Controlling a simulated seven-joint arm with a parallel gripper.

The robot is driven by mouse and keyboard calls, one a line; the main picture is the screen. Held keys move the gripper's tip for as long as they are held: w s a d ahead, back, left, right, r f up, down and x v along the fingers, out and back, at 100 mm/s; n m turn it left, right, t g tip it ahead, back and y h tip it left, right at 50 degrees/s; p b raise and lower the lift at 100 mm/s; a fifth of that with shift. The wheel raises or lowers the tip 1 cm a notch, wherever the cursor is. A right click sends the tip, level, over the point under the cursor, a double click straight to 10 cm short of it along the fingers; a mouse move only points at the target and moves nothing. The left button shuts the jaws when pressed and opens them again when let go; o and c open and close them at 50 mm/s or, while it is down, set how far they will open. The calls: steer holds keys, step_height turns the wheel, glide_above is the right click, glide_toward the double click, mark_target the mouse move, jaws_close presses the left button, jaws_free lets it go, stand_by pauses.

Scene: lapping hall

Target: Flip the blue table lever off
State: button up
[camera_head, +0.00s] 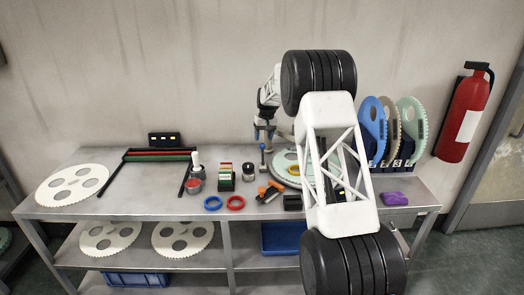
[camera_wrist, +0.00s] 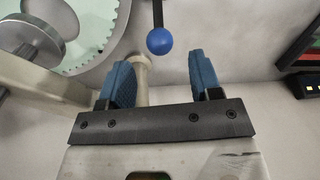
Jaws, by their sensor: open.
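The blue lever shows in the head view as a small blue knob (camera_head: 262,147) on a dark stem, standing near the back of the grey table, right of its middle. My gripper (camera_head: 263,135) hangs just above the knob, close to it. In the wrist view the round blue knob (camera_wrist: 159,41) and its dark rod show clearly. There my gripper (camera_wrist: 159,64) is open, its blue-padded fingers apart with the knob just beyond the tips, roughly between them. No contact with the knob shows. The lever's base is hard to make out.
Near the lever stand a small jar (camera_head: 249,172), a card holder (camera_head: 226,177) and orange-handled tools (camera_head: 270,190). A pale green toothed disc (camera_head: 284,162) lies right of it, partly behind my arm. Upright discs (camera_head: 373,130) stand at right.

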mark_target(262, 145)
steer(key=shift+s+a+f, duration=0.1)
steer(key=shift+a+f, duration=0.1)
steer(key=shift+f, duration=1.7)
steer(key=shift+s+a+f, duration=0.1)
steer(key=shift+a+f, duration=0.1)
steer(key=shift+f, duration=1.65)
jaws_close()
